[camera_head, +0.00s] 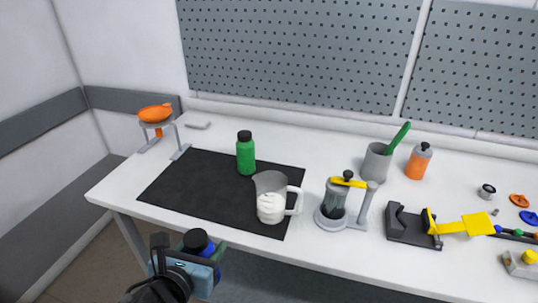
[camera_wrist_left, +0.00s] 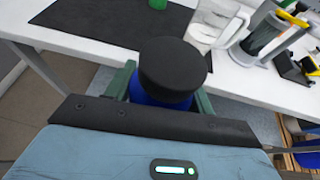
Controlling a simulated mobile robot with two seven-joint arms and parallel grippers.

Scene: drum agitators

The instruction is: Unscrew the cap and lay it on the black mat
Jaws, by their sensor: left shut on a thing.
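My left gripper (camera_head: 200,252) is shut on a blue bottle with a black cap, held off the table's front edge at the lower left. In the left wrist view the black cap (camera_wrist_left: 172,68) sits on the blue bottle (camera_wrist_left: 158,99), between the green fingers. The lower part of the blue bottle is hidden. The black mat (camera_head: 190,187) lies on the table behind the gripper. A green bottle (camera_head: 246,158) with a black cap stands upright on the mat. My right gripper is not in view.
A clear jug (camera_head: 270,185) with white contents stands on the mat's right part. The mat's left part is bare. A yellow-handled press (camera_head: 335,201), grey cup (camera_head: 376,162), orange bottle (camera_head: 418,165) and black-and-yellow device (camera_head: 411,225) stand to the right. An orange bowl-like object (camera_head: 155,113) sits on a stand at back left.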

